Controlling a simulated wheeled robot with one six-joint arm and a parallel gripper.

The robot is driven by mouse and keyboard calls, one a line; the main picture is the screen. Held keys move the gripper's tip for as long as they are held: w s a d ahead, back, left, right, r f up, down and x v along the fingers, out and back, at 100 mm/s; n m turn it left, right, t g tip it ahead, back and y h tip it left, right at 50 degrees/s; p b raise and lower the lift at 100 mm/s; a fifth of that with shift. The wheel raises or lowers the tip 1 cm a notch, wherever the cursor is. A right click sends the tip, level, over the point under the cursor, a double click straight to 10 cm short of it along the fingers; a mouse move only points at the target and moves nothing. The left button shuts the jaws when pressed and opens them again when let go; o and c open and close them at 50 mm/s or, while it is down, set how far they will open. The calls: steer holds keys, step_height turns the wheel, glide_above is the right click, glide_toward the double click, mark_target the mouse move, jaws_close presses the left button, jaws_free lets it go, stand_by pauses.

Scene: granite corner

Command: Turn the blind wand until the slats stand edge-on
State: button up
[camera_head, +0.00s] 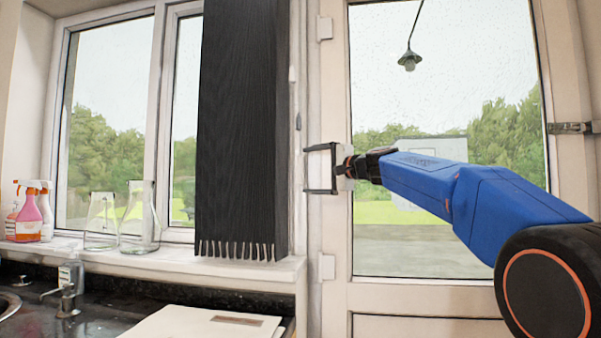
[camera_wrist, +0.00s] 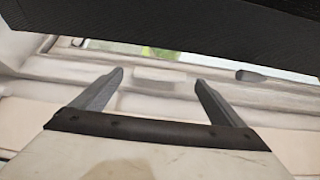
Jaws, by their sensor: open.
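The blind (camera_head: 238,125) is a dark, wood-grained panel hanging before the window, with a row of narrow slat ends along its bottom edge. Its slats look closed up side by side. My gripper (camera_head: 307,170) is open and empty, right of the blind and in front of the white door frame. In the wrist view my gripper (camera_wrist: 160,77) has both fingers spread with nothing between them; the blind's dark face (camera_wrist: 190,28) crosses the top. I cannot make out the wand for certain.
Two glass flasks (camera_head: 139,220) and spray bottles (camera_head: 46,215) stand on the window sill (camera_head: 215,262), left of the blind. A soap dispenser (camera_head: 70,275) and a pale folder (camera_head: 200,324) are on the dark counter below. The glazed door (camera_head: 450,235) is behind my arm.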

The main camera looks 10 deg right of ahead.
mark_target(303, 170)
steer(key=shift+x, duration=2.55)
steer(key=shift+c, duration=0.3)
steer(key=c, duration=1)
